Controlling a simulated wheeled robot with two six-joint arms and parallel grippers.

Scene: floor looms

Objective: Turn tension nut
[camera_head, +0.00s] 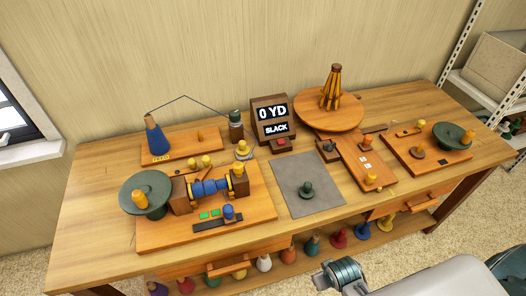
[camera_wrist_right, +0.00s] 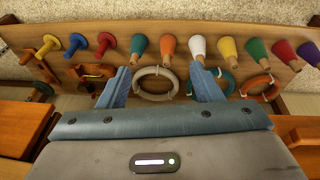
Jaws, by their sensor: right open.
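I cannot tell for sure which part is the tension nut. A yellow knob (camera_head: 242,150) stands on a small post at the table's middle left, beside the thread guide with the dark green top (camera_head: 236,122). A thread runs from the blue cone (camera_head: 156,136) on the FEED board up and over to that guide. The display block (camera_head: 271,113) reads 0 YD and SLACK. My right gripper (camera_wrist_right: 161,72) is open with nothing between its fingers, low in front of the table and well away from the knobs. My left gripper is out of view.
The winder board (camera_head: 255,206) with a blue spool and green crank disc is front left. A grey mat (camera_head: 290,180) holds a dark green knob. A round wooden stand (camera_head: 330,112) is at the back. The lower shelf (camera_wrist_right: 255,45) holds several coloured cones, spools and rings.

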